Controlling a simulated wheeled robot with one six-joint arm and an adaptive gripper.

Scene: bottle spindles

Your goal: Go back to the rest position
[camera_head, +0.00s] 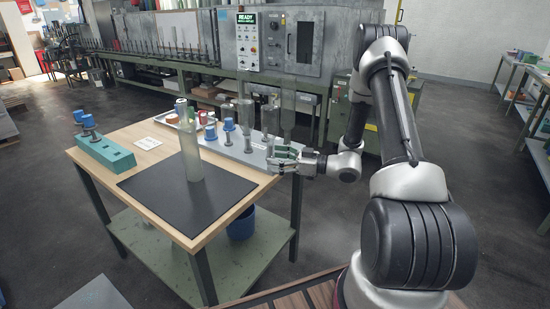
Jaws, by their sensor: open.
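My gripper (281,158) is at the right end of the wooden table (146,133), at the front edge of the grey spindle rack (236,150). It is open and I see nothing held in it. My arm reaches in from the right. A pale glass bottle (190,152) stands upright on the black mat (160,205), left of my gripper and apart from it. Other bottles (245,113) stand upside down at the rack behind my gripper. The rack's right end is partly hidden by my gripper.
A green block (105,152) with blue-topped spindles sits at the table's left. Blue-capped spindles (229,126) stand on the rack. A white card (148,143) lies near the back. A long machine with a control panel (247,42) stands behind. A blue bin (241,222) is below.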

